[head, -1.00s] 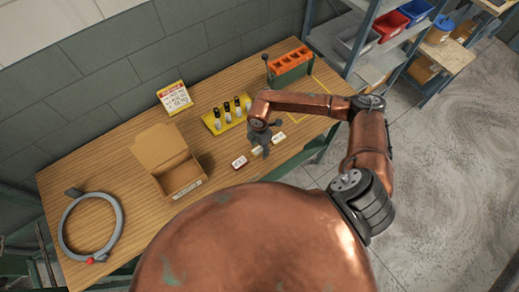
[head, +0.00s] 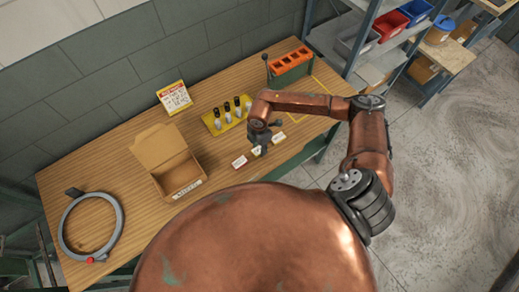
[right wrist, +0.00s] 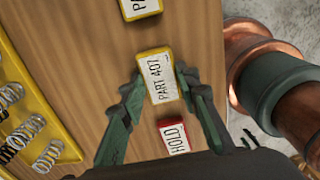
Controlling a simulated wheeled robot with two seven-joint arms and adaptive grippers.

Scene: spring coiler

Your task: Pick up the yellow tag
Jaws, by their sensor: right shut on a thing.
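A red tag reading "HOLD" (right wrist: 174,137) lies on the near side. My left gripper is not in view.
An open cardboard box (head: 183,181) stands left of the tags. A yellow tray (head: 211,125) with springs lies behind them. A price-like sign (head: 174,98), an orange-topped rack (head: 291,70) and a grey ring (head: 69,240) are also on the wooden table (head: 120,140).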

